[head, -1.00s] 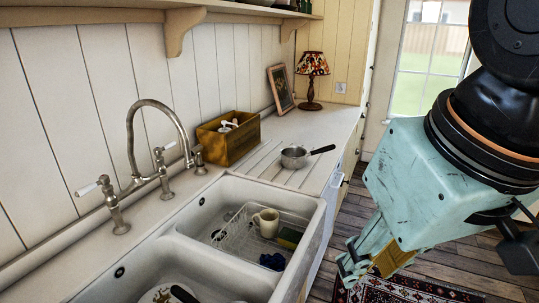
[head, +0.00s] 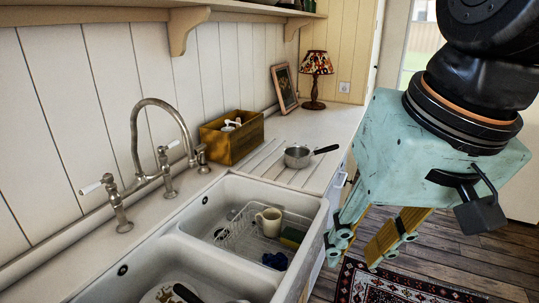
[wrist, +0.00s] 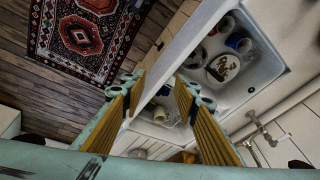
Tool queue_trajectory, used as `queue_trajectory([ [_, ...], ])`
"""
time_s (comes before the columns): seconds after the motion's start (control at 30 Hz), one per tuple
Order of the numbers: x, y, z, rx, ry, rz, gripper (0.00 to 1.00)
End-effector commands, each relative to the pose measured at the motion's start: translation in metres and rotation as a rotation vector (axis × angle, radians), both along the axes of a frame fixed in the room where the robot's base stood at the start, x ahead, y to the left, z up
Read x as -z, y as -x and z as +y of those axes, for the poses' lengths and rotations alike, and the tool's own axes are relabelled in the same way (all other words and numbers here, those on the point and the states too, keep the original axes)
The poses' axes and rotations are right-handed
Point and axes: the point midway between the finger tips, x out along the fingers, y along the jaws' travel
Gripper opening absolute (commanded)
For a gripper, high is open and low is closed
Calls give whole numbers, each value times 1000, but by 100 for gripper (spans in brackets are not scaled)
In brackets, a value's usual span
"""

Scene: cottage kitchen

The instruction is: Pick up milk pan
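The milk pan (head: 298,157), a small metal pan with a dark handle pointing right, stands upright on the grooved draining board (head: 262,172) behind the sink. My gripper (head: 356,250) hangs fingers down, right of and nearer than the pan, out past the front edge of the counter. Its two yellow-padded fingers are apart with nothing between them. The wrist view shows the same open gripper (wrist: 158,86), and the pan (wrist: 138,153) seems to show small and partly cut off near the bottom edge.
A double sink (head: 222,205) holds a wire rack, a cream mug (head: 269,221) and a sponge. A tall tap (head: 140,150) rises at the left. A wooden box (head: 232,138), lamp (head: 316,75) and picture frame (head: 284,88) stand behind the pan. A shelf (head: 230,10) runs above.

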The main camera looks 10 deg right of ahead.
Motion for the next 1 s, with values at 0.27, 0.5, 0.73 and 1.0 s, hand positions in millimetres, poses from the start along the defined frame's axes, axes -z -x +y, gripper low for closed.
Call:
queue_trajectory([
  [0.27, -7, -41, 14, 223, -148, 67, 28],
  [0.5, -12, -80, 23, 424, -276, 130, 28],
  [0.73, -16, -121, 28, 617, -396, 193, 28],
  [1.0, -17, -172, 28, 845, -532, 273, 28],
])
